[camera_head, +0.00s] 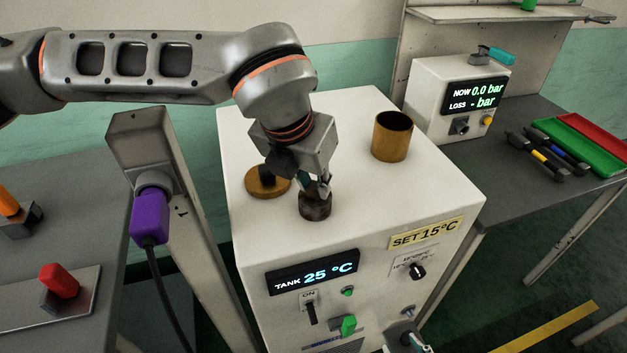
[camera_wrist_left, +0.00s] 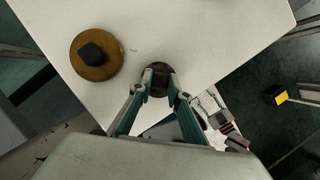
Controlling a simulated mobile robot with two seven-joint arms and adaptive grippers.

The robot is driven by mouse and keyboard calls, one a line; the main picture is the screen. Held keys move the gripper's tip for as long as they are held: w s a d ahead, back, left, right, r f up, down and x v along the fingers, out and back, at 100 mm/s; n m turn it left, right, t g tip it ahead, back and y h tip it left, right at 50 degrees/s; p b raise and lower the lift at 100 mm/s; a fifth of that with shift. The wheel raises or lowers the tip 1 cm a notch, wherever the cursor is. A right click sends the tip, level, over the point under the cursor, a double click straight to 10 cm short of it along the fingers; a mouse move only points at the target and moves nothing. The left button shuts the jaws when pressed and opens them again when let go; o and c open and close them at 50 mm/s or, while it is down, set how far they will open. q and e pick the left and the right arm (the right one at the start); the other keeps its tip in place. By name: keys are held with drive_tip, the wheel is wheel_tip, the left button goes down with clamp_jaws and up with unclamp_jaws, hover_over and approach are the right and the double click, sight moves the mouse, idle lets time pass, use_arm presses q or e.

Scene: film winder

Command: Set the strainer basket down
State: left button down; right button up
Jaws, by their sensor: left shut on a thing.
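The strainer basket, a small dark brown cylinder (camera_head: 315,207), is at the front middle of the white machine's top. My left gripper (camera_head: 321,187) comes down from above and is shut on its upper part. In the left wrist view the basket (camera_wrist_left: 163,78) shows between the two fingertips (camera_wrist_left: 160,88). The basket looks upright and at or very near the white top; I cannot tell whether its base touches.
A brass lid with a black knob (camera_head: 258,188) lies just left of the basket. An open brass cylinder (camera_head: 392,140) stands behind right on the white machine (camera_head: 350,115). A purple plug (camera_head: 148,217) hangs at left. The top's right side is clear.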

use_arm(q)
drive_tip(key=c, duration=2.3)
unclamp_jaws()
drive_tip(key=shift+f, duration=0.15)
drive_tip(key=o, duration=0.4)
drive_tip(key=shift+r, duration=0.35)
drive_tip(key=v, duration=1.2)
drive_tip(key=shift+f, duration=0.15)
